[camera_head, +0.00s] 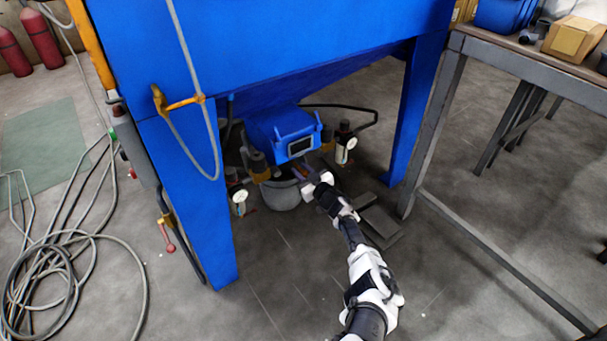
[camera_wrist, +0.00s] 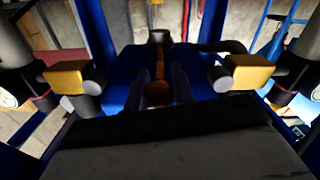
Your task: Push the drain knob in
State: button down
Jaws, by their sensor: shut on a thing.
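My arm reaches under the blue blaster cabinet (camera_head: 290,45). My gripper (camera_head: 301,174) is at the small blue box (camera_head: 275,128) below the hopper, just under its front edge. In the wrist view, the two dark fingers of my gripper (camera_wrist: 158,84) stand close together on either side of a brown-orange round piece (camera_wrist: 158,94), which looks like the drain knob. The gripper is shut on it. In the head view the knob is hidden or too small to make out. How far in it sits cannot be told.
Pressure gauges (camera_head: 239,197) and valves flank the box. A grey bucket (camera_head: 281,195) stands beneath it. Blue cabinet legs (camera_head: 190,200) rise on both sides. A workbench (camera_head: 500,49) stands right. Hoses (camera_head: 65,270) lie coiled at left. The front floor is open.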

jog(key=c, duration=1.2)
grip_release()
jog(key=shift+w+a, duration=0.1)
jog(key=shift+s+d+r+p, duration=0.15)
jog(key=shift+s+d+p, duration=0.2)
jog(key=shift+p, duration=0.2)
jog(key=shift+p+v, duration=5)
jog(key=shift+v, duration=1.45)
